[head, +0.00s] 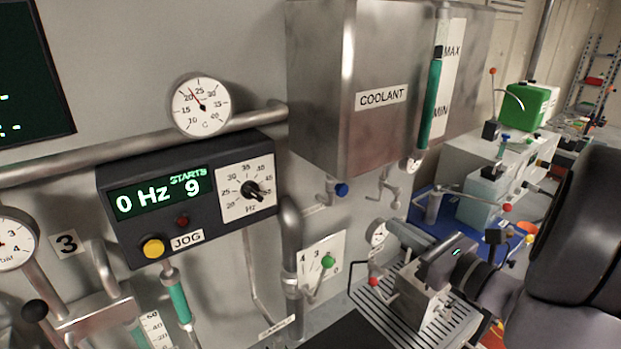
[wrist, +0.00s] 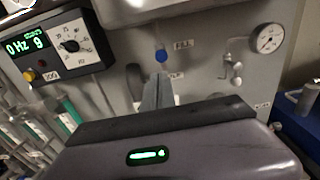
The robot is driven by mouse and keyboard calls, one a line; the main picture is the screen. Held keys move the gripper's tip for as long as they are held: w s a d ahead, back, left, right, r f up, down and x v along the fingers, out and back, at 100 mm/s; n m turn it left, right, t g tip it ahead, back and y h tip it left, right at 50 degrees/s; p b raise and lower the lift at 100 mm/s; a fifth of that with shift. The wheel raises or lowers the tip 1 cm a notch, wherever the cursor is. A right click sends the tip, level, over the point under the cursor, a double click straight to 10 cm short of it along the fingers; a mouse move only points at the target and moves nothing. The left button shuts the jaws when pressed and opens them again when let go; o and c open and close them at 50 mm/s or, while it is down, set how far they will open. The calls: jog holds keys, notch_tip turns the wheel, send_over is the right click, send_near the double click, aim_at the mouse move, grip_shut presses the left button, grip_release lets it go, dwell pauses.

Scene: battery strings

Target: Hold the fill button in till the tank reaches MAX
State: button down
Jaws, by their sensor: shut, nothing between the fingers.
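The tank's sight tube (head: 431,103) is green up to a dark section close to the MAX mark (head: 452,50); MIN is lower down. My gripper (head: 394,228) is at the lower right of the button in the head view, apart from it. In the wrist view its shut, empty fingers (wrist: 159,78) point up at the wall, with their tips just below the button.
A control box (head: 190,195) with a yellow JOG button (head: 152,248) and a dial is on the left. A tap (head: 389,187) hangs right of the fill button. A green-handled lever (head: 327,263) and a grated bench top (head: 440,320) lie below.

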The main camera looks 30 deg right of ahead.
aim_at(344, 190)
jog(key=w, duration=0.4)
jog(key=w+a, duration=0.1)
jog(key=w, duration=0.4)
jog(key=w+p, duration=0.1)
jog(key=w, duration=0.3)
jog(key=shift+w+a, duration=0.25)
jog(key=shift+w+a, duration=0.1)
jog(key=shift+w, duration=0.65)
jog(key=shift+r, duration=0.1)
